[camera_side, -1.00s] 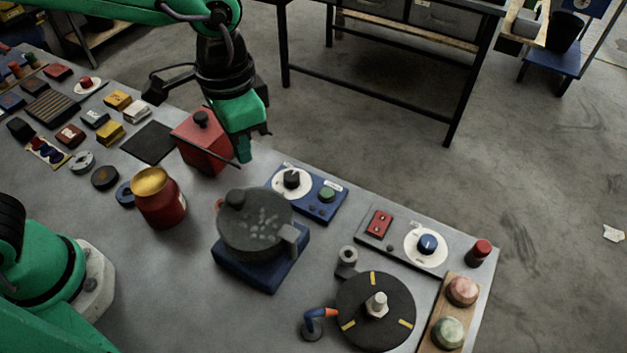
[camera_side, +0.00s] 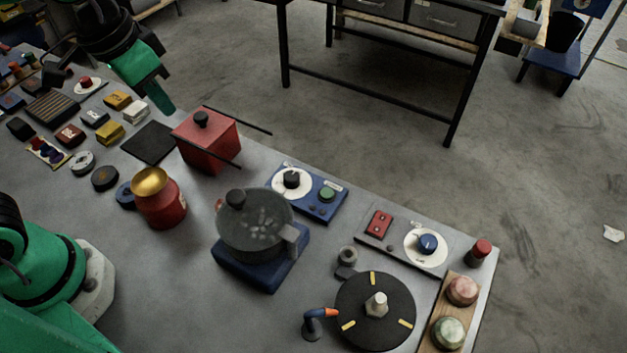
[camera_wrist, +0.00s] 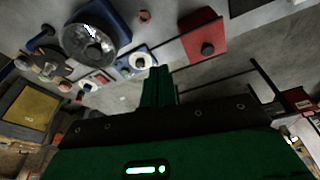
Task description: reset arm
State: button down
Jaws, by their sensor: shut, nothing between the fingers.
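My gripper (camera_side: 160,98) is at the upper left in the side view, above the far edge of the grey table (camera_side: 110,300). Its green fingers are together with nothing between them. They also show together in the wrist view (camera_wrist: 160,85). The red box with a black knob (camera_side: 207,142) stands on the table to the right of and nearer than my gripper, apart from it. The red box also shows in the wrist view (camera_wrist: 203,40).
A dark pot (camera_side: 256,228) sits on a blue base beside a red jar with a gold top (camera_side: 158,198). Several small blocks lie at the left. A blue control panel (camera_side: 312,195) and a black turntable (camera_side: 374,318) stand to the right. A workbench (camera_side: 380,90) stands behind on the floor.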

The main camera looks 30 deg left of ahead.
jog(key=s+a+n+t, duration=0.3)
jog(key=s+a, duration=0.2)
jog(key=a, duration=0.4)
jog(key=shift+s+y, duration=0.15)
jog(key=shift+y, duration=0.25)
jog(key=shift+a+r, duration=0.1)
dwell(0.3)
